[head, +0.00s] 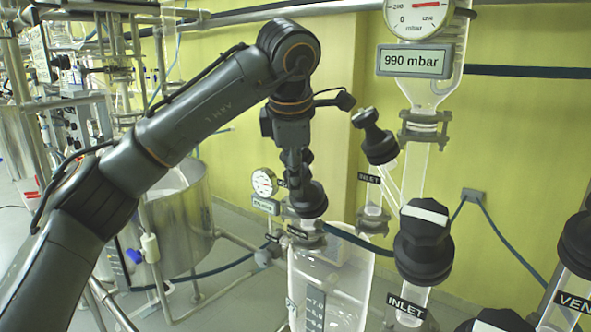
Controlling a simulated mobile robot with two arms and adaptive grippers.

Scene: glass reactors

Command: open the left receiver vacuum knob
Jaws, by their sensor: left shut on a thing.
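My left arm comes in from the left and bends down at its wrist. My left gripper (297,172) points down, shut on a black knob (309,201) on top of the left glass receiver (350,275). The knob's small label is too small to read for certain, and the gripper's fingers are partly hidden by the wrist and knob. The receiver has a dark measuring scale (314,308) on its front. My right gripper is not in view.
A round gauge (264,182) stands just left of the knob. Other black knobs stand close on the right: a tilted one (375,138), a white-striped inlet knob (423,240) and a vent knob (578,245). A larger gauge with a 990 mbar display (415,61) hangs above.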

